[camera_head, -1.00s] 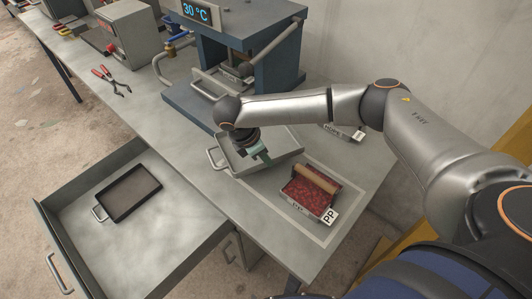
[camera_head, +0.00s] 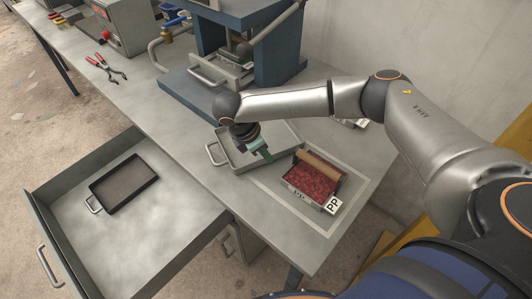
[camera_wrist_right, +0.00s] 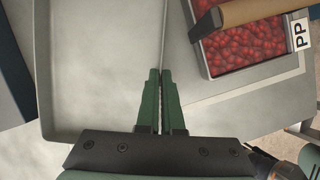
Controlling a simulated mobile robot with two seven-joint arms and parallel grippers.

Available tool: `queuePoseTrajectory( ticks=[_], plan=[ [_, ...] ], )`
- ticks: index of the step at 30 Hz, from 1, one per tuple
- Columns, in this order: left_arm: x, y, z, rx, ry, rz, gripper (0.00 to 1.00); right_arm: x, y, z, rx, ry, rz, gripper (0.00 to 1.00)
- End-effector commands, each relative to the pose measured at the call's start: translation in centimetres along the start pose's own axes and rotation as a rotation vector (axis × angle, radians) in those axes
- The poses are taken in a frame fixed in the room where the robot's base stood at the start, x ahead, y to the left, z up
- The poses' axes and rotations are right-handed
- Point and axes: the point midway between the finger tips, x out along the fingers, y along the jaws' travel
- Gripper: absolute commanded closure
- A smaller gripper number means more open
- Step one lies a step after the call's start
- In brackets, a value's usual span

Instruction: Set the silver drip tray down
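The silver drip tray (camera_head: 283,137) is a shallow, light grey pan with a wire handle at its left end. It is at the bench's near edge, in front of the blue press. My right gripper (camera_head: 263,153) points down at its near wall. In the right wrist view the green fingers (camera_wrist_right: 160,95) are closed on the thin wall of the tray (camera_wrist_right: 95,60). I cannot tell whether the tray's underside touches the bench. My left gripper is not in view.
A bin of red pellets (camera_head: 312,178) with a wooden roller and a PP label stands right of the tray. The blue press (camera_head: 190,95) is behind. An open drawer (camera_head: 150,235) at lower left holds a dark tray (camera_head: 124,184). Red-handled pliers (camera_head: 105,68) lie on the bench (camera_head: 110,100).

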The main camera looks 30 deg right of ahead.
Motion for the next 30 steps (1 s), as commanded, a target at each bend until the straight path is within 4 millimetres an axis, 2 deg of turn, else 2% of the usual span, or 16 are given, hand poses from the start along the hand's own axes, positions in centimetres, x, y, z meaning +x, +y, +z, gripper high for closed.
queuePoseTrajectory(
  ticks=[15,25,30],
  plan=[
    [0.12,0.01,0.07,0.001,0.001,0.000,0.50,0.88,0.07,-0.41,0.001,0.000,0.002,1.00],
    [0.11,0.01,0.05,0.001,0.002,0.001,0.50,0.89,0.03,-0.41,0.000,0.000,0.001,0.62],
    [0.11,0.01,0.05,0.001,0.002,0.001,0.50,0.91,0.01,-0.41,0.000,0.000,0.001,0.62]
  ],
)
